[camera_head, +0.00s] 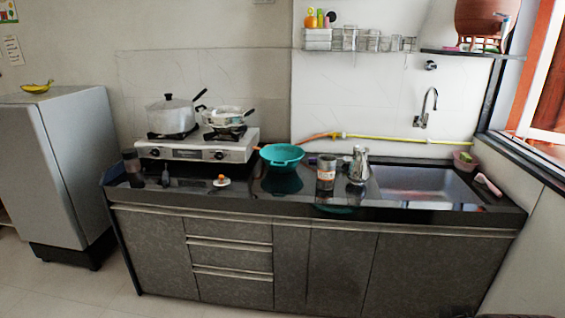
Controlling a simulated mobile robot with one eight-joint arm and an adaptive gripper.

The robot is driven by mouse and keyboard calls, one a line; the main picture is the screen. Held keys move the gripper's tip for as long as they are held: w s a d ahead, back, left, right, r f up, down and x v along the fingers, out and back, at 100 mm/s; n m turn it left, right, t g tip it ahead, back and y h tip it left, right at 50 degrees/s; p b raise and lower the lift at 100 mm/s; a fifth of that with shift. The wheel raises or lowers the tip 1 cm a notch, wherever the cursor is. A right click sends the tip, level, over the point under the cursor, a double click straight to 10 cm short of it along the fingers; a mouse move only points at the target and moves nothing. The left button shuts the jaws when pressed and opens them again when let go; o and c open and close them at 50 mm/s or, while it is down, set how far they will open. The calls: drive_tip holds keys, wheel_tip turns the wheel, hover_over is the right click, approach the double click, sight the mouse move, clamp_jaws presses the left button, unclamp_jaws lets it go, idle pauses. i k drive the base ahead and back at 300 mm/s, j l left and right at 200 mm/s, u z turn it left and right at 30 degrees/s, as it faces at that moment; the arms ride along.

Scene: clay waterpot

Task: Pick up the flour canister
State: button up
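A small upright cylindrical canister (326,173) with an orange-brown label stands on the black counter, right of the teal bowl; I take it to be the flour canister, but its label is too small to read. A shiny metal jug (359,166) stands close to its right, a small gap apart. My gripper is not in view.
A teal bowl (282,154) and a two-burner stove (198,146) with pots are to the left. A sink (425,184) is to the right. A small saucer (221,182) holds an orange item. The counter's front edge (300,214) and the floor before the drawers look clear.

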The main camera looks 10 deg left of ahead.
sight(326, 167)
drive_tip(key=i+j, duration=0.2)
drive_tip(key=j, duration=0.15)
drive_tip(key=i+j, duration=0.2)
drive_tip(key=j, duration=0.15)
drive_tip(key=i+j, duration=0.2)
drive_tip(key=j, duration=0.15)
drive_tip(key=i+j, duration=0.2)
drive_tip(key=j, duration=0.15)
drive_tip(key=i+j, duration=0.2)
drive_tip(key=j, duration=0.15)
drive_tip(key=i+j, duration=0.2)
drive_tip(key=j, duration=0.15)
drive_tip(key=z, duration=0.05)
